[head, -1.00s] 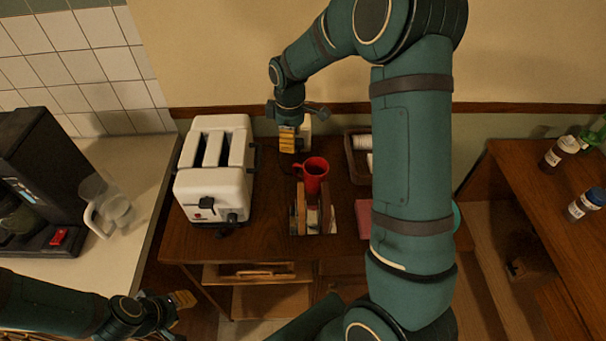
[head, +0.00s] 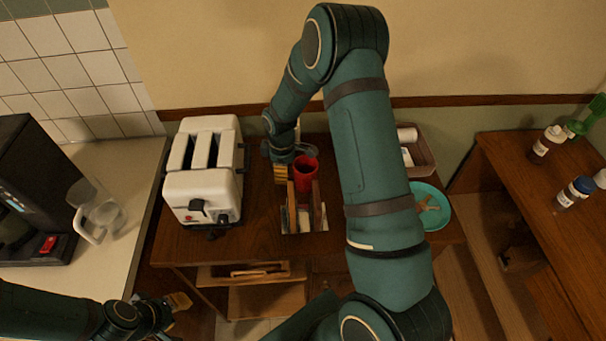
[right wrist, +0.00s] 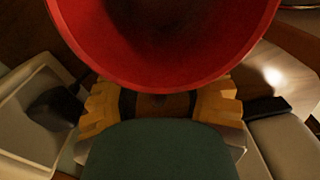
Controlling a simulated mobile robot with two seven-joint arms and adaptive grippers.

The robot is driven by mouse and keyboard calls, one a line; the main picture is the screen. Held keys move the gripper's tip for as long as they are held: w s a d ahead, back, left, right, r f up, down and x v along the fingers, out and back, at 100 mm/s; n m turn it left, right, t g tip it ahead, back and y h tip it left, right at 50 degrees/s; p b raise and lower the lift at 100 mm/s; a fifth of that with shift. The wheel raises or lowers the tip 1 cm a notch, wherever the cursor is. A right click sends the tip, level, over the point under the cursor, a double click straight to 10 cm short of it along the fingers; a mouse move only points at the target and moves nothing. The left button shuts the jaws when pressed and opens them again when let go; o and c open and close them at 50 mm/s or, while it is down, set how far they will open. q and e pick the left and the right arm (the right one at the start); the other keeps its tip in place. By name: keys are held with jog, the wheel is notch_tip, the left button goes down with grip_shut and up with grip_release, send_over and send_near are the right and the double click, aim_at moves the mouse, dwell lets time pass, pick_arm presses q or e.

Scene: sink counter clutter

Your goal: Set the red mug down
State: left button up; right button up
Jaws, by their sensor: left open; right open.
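The red mug (head: 305,172) is upright at the back of the wooden table, just behind a wooden rack, which hides its lower part. I cannot tell what its base touches. My right gripper (head: 282,172) is at the mug's left side in the head view, with its yellow fingers open. In the right wrist view the mug's red rim (right wrist: 165,82) fills the top, close to the open fingers (right wrist: 160,105); contact is unclear. My left gripper (head: 178,304) is open and empty at lower left, away from the mug.
A white toaster (head: 205,175) stands left of the mug. The rack (head: 318,205) holds papers. Right of it, my right arm covers much of the table. A teal plate (head: 441,212) and a brown basket (head: 424,160) stand at the right. Bottles stand on another table (head: 515,165).

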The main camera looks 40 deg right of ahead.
jog(key=shift+f, duration=0.55)
grip_shut()
jog(key=shift+r, duration=0.1)
